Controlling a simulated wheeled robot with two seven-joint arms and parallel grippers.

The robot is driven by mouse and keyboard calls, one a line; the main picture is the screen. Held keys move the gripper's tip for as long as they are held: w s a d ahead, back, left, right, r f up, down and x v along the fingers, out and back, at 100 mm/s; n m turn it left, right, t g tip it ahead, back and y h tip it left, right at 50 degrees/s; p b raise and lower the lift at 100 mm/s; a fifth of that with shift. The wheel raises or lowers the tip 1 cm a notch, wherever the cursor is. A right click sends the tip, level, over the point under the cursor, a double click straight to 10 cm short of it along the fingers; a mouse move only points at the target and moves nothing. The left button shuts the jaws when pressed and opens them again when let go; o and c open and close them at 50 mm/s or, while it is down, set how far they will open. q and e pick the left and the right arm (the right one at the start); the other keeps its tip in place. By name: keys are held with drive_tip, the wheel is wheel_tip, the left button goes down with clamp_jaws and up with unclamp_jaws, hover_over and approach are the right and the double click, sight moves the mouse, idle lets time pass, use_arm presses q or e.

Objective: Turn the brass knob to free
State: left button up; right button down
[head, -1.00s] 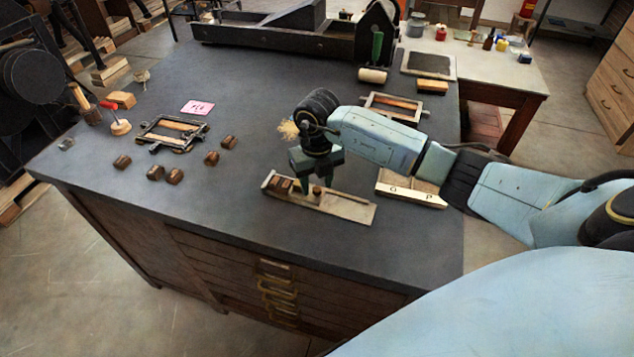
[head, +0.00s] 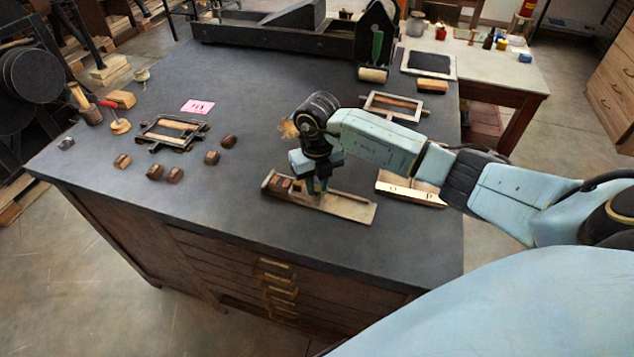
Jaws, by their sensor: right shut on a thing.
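A wooden and metal composing stick (head: 350,207) lies flat near the front edge of the dark table, with small brown type blocks (head: 281,184) at its left end. My right gripper (head: 318,194) points down over the middle of the stick. Its fingers are shut on the brass knob, which they mostly hide. How far the knob is turned cannot be told. My left gripper is not in view.
Several brown blocks (head: 174,175), a small frame (head: 172,133) and a pink note (head: 198,107) lie to the left. A letter case (head: 411,191) and another frame (head: 395,107) lie to the right. A press (head: 290,33) stands behind. The table's middle is clear.

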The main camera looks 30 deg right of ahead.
drive_tip(key=n+b, duration=0.2)
drive_tip(key=n, duration=0.2)
drive_tip(key=shift+w+d, duration=0.1)
drive_tip(key=n+b, duration=0.3)
drive_tip(key=n, duration=0.2)
drive_tip(key=n+b, duration=0.3)
drive_tip(key=n, duration=0.2)
drive_tip(key=shift+n, duration=0.4)
drive_tip(key=shift+n+b, duration=0.9)
drive_tip(key=shift+n, duration=0.5)
drive_tip(key=c, duration=1.3)
unclamp_jaws()
